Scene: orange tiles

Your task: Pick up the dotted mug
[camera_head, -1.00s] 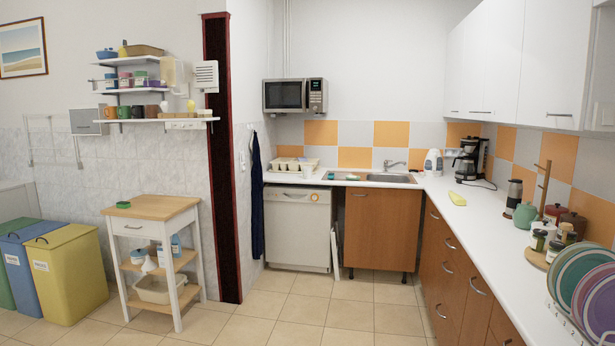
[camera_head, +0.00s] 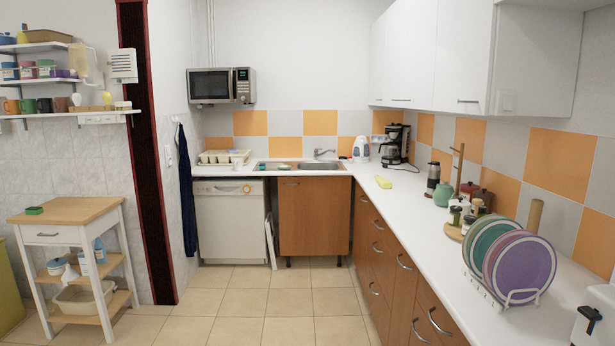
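No mug with clear dots can be made out in this view. Several small mugs stand in a row on the lowest wall shelf at the far left, among them an orange mug (camera_head: 11,106), a green mug (camera_head: 28,106) and a dark mug (camera_head: 45,105). They are too small to show any dots. Neither of my grippers is in view.
A white counter (camera_head: 410,210) runs along the right wall. It holds a plate rack with plates (camera_head: 525,268), jars, a coffee maker (camera_head: 395,144) and a white appliance (camera_head: 597,318). A wooden-topped cart (camera_head: 85,211) stands at left. The tiled floor (camera_head: 250,310) between is clear.

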